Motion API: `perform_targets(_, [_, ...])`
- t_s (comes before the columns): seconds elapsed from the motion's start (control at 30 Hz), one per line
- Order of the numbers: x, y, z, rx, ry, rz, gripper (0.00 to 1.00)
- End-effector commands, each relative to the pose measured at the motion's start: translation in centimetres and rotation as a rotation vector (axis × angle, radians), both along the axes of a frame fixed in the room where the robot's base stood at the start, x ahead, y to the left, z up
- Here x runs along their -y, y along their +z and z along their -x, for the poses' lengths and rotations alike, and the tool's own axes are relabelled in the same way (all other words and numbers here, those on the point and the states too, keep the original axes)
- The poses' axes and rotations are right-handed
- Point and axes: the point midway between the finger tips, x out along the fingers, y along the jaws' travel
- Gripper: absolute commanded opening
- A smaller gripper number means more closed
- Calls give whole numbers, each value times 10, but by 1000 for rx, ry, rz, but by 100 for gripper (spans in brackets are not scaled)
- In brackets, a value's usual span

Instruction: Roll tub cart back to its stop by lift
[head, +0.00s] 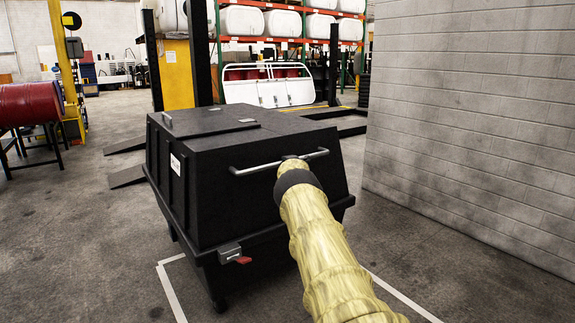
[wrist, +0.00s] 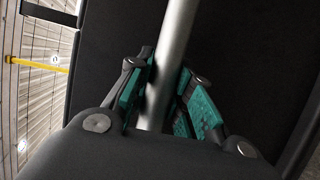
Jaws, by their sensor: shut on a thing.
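The tub cart (head: 205,190) is a large black lidded bin standing on the concrete floor in the middle of the head view. A grey metal bar handle (head: 255,168) runs across its near side, just under the lid. My arm reaches in from the lower right to this handle. In the wrist view my gripper (wrist: 165,85) is shut on the handle bar (wrist: 175,40), with teal finger pads on either side of it. A latch with a red lever (head: 238,258) sits low on the cart's near side. The cart's wheels are mostly hidden.
White floor lines (head: 172,292) show beside and under the cart. A grey block wall (head: 470,120) stands close on the right. Black lift posts (head: 152,60) rise behind the cart, with ramps (head: 127,177) at left. A red drum (head: 30,103) lies on a stand at far left; floor between is clear.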

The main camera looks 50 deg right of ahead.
Motion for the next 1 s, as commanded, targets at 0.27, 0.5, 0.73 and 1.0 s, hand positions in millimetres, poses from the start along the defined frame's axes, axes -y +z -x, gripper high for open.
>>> perform_targets(0.27, [-1,2,-1,1,0,1,44])
perform_targets(0.5, [-2,2,-1,1,1,0,44])
perform_targets(0.73, [-9,5,5,0,2,-2,44])
perform_targets(1.0, [-24,13,20,2,-1,3,44])
